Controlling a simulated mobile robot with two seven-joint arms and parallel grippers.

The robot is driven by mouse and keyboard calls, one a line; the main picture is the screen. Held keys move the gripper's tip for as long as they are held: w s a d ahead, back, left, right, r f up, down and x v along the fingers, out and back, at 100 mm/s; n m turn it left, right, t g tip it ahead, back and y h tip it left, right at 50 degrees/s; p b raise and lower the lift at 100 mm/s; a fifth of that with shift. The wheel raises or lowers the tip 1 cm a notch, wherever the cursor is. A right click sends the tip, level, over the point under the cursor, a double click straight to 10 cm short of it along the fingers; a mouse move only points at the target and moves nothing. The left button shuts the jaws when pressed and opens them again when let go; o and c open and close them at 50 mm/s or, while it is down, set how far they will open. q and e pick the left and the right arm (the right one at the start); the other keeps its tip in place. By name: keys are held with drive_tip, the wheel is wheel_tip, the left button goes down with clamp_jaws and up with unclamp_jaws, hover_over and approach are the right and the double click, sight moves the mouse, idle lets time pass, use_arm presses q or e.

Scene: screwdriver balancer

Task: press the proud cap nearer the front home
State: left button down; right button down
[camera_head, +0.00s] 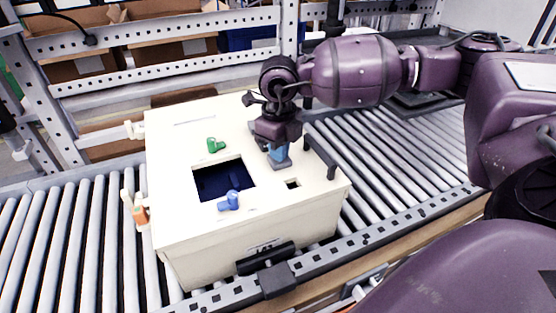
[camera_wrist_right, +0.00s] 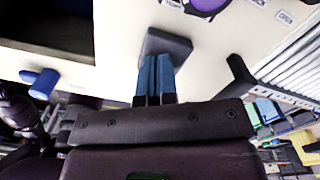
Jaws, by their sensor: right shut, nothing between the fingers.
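A dark grey square cap (camera_head: 284,164) stands a little above the top of the cream box (camera_head: 180,170), right of its large opening. My right gripper (camera_head: 278,153) points down at it with blue fingers shut and empty. In the right wrist view the fingertips (camera_wrist_right: 156,62) meet the near part of the cap (camera_wrist_right: 168,42); whether they press on it I cannot tell. Another grey piece (camera_head: 251,128) shows behind the gripper, mostly hidden. My left gripper is not in view.
A blue knob (camera_head: 229,201) and a green knob (camera_head: 215,145) stand beside the dark opening (camera_head: 215,183). A small square hole (camera_head: 292,184) lies in front of the cap. A black handle (camera_head: 319,157) rises at the right edge. Rollers (camera_head: 390,160) surround the box.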

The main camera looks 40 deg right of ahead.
drive_tip(key=shift+r, duration=0.1)
